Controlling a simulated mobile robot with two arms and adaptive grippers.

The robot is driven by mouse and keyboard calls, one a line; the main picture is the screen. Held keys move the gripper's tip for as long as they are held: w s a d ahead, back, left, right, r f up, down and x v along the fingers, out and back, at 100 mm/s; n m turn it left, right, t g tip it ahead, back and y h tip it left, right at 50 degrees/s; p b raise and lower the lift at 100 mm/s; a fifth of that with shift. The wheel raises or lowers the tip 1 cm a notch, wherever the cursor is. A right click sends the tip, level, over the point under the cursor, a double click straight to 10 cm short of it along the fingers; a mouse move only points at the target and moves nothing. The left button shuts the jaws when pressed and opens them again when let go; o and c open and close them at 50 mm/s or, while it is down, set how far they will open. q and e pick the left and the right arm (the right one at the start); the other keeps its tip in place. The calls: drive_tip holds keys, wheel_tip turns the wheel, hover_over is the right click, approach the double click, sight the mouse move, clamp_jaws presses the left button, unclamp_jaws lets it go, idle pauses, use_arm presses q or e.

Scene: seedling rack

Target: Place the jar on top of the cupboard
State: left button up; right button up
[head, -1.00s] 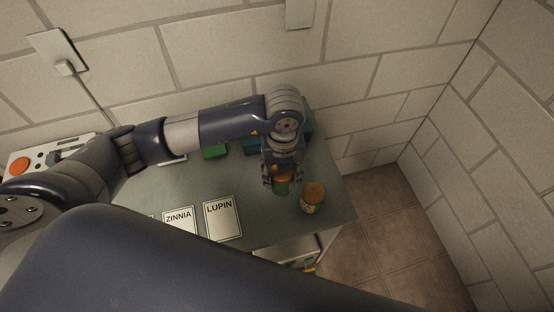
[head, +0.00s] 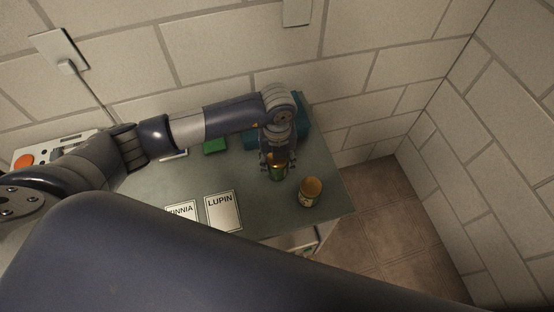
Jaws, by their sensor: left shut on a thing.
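A green jar (head: 277,173) with an orange-brown lid is in my left gripper (head: 276,163), which points down over the right part of the grey-green cupboard top (head: 262,208). The fingers are shut around the jar near its lid. It is upright, on or just above the surface; I cannot tell which. A second jar (head: 309,192), with an orange lid and a pale label, stands on the top to the right of the gripper, apart from it. My right gripper is not in view.
Cards reading ZINNIA (head: 181,213) and LUPIN (head: 222,211) lie near the front edge. A teal box (head: 303,118) and a green block (head: 214,145) are at the back. A control box (head: 45,152) with an orange button is at the left. A wall stands behind.

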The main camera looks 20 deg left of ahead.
use_arm(q)
drive_tip(key=o, duration=1.1)
drive_tip(key=shift+r, duration=0.1)
wheel_tip(320, 180, up, 12)
drive_tip(key=shift+b, duration=0.8)
